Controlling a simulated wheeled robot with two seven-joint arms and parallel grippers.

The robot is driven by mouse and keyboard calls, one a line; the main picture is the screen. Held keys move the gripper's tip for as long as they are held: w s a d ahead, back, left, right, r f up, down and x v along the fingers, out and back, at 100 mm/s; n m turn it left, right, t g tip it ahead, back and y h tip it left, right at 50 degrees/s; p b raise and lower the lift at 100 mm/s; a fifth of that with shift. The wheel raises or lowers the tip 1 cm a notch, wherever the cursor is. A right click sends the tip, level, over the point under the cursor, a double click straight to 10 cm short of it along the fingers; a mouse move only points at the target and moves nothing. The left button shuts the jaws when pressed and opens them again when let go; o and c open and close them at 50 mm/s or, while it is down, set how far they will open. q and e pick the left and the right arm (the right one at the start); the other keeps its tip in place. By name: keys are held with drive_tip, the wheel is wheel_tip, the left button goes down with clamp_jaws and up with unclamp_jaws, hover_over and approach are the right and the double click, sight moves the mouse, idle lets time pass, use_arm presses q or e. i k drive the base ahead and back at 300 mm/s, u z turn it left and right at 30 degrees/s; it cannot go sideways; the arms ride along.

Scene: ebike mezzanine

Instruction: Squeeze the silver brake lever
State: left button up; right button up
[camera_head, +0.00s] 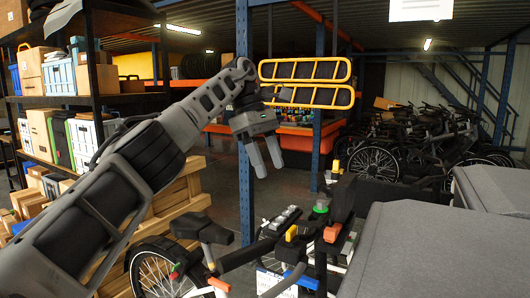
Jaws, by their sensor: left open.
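My left gripper (268,168) reaches in from the left. Its two grey fingers point down, apart and with nothing between them. It hangs above and a little behind the cluttered handlebar area of a bike in the lower middle. A light silver-grey part (284,217) lies on that handlebar, below the fingers and apart from them. I cannot tell for sure whether it is the silver brake lever. A black saddle (203,229) shows to its left. Orange, yellow, green and blue parts crowd around the bar and hide some of it. My right gripper is not in view.
A blue post (244,120) stands close by the left gripper. Shelves with boxes (100,78) and stacked wood (190,215) are at the left. Large grey block-shaped surfaces (440,250) fill the lower right. Parked bikes (400,150) stand behind, below a staircase.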

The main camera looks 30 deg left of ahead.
sight(273, 293)
drive_tip(key=k, duration=1)
